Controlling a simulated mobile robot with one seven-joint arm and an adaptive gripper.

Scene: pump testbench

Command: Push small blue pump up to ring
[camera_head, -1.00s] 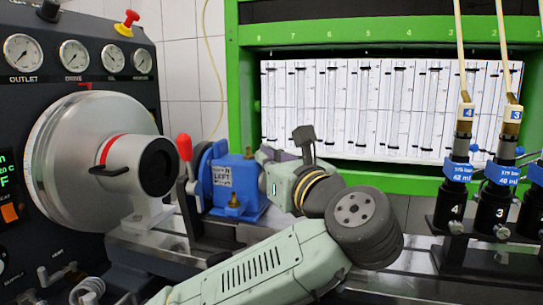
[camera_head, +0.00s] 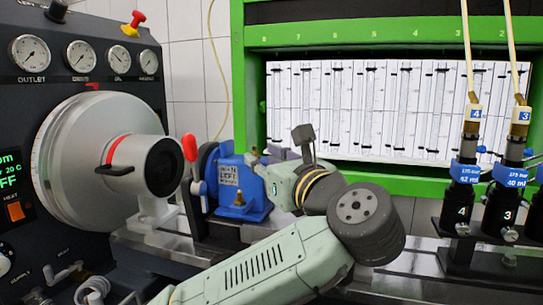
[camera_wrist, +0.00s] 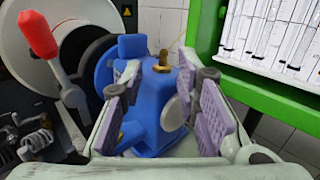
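The small blue pump (camera_head: 241,187) has a white label and brass fittings. It sits upright on the bench rail, right of the red-handled lever. The silver round drum to its left has a dark-ended hub with a red ring (camera_head: 113,149). My gripper (camera_wrist: 160,108) is at the pump's right side in the head view, where its fingertips are largely hidden. In the wrist view its two purple-padded fingers stand apart, with the blue pump (camera_wrist: 150,128) between and beyond them. Whether the pads touch it is unclear.
The red lever (camera_head: 190,148) stands close to the pump's left side; it also shows in the wrist view (camera_wrist: 38,35). A green frame (camera_head: 240,70) with a gauge panel rises behind. Black cylinders (camera_head: 510,210) with blue collars stand on the right. The metal rail (camera_head: 410,262) is partly clear.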

